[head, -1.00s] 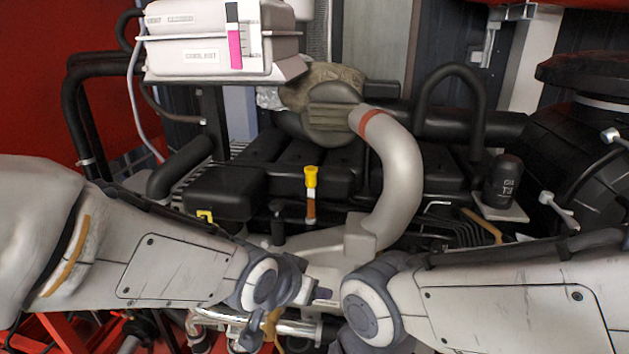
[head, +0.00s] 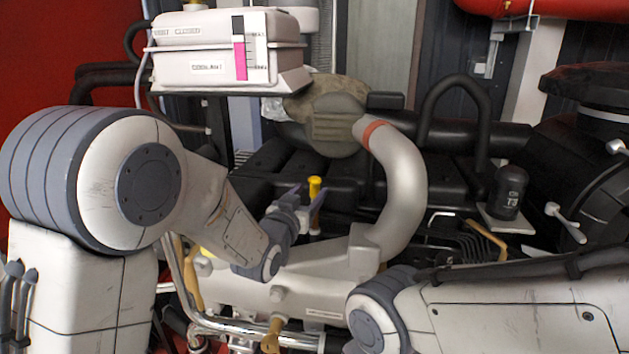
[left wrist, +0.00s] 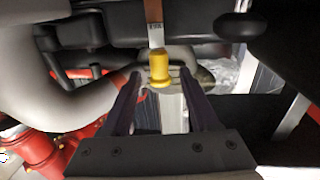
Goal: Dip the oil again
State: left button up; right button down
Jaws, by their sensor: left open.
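The yellow-topped dipstick (head: 315,187) stands upright in the engine, in the middle of the head view. In the left wrist view its yellow handle (left wrist: 160,72) shows between and just beyond the fingertips, with a metal strip above it in the picture. My left gripper (head: 305,196) is open, with its two fingers on either side of the handle. Whether a finger touches the handle I cannot tell. The lower part of the dipstick is partly hidden by the gripper. My right arm comes in from the right; its gripper is out of view.
The coolant tank (head: 205,68) stands above at the back left. A thick grey pipe (head: 403,190) curves down just right of the dipstick. A black oil filter (head: 508,192) stands farther right. A chrome rail (head: 250,327) runs across the front.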

aim_at(313, 187)
pick_arm(q)
jog(key=shift+p+x, duration=0.55)
jog(key=shift+x, duration=1.4)
grip_shut()
jog(key=shift+r, duration=0.15)
